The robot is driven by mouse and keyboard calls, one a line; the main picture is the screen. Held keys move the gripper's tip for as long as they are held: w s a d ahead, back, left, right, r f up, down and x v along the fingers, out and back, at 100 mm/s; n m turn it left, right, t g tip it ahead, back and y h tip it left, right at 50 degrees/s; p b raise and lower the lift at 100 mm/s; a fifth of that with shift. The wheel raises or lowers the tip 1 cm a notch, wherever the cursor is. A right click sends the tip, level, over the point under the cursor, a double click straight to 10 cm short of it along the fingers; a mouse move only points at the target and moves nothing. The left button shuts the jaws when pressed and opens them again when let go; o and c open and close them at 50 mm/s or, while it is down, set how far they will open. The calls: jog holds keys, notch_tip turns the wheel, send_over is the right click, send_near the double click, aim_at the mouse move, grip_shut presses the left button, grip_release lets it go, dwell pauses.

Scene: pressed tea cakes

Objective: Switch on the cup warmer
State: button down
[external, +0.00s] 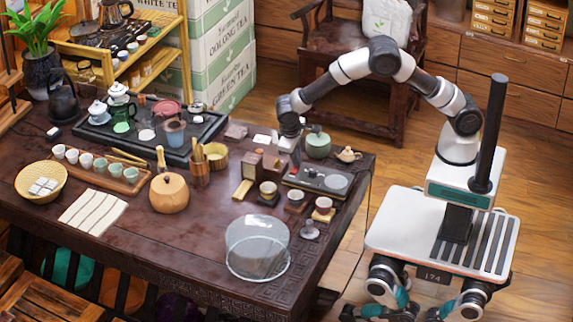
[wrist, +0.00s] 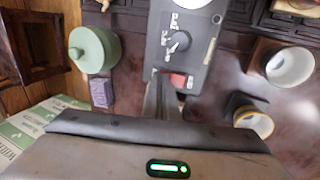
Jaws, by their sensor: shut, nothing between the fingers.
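The cup warmer (external: 318,178) is a flat grey-black unit near the right end of the dark table, with a pale round plate. In the wrist view the cup warmer (wrist: 192,28) shows a dark lever-like knob (wrist: 177,42) and a red switch (wrist: 178,80) at its near end. My gripper (wrist: 160,84) is shut and empty, its fingertips close beside the red switch; I cannot tell whether they touch it. In the external view my gripper (external: 296,158) points down at the warmer's left end. Whether the warmer is on cannot be told.
A green lidded jar (wrist: 93,50) stands beside the warmer, next to a small purple-grey block (wrist: 101,92). On the other side are a white cup (wrist: 290,66) and a cup with a yellow rim (wrist: 253,122). A glass cover (external: 257,247) stands at the table's front.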

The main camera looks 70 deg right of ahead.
jog(key=shift+d, duration=0.1)
jog(key=shift+d+f+y, duration=0.25)
jog(key=shift+f+y, duration=0.05)
jog(key=shift+y, duration=0.1)
jog(key=shift+s+a, duration=0.1)
jog(key=shift+a+r, duration=0.1)
jog(key=shift+a, duration=0.8)
jog(key=a+p+v, duration=0.1)
jog(key=p+v, duration=0.2)
jog(key=v, duration=1.1)
jog(key=shift+d, duration=0.1)
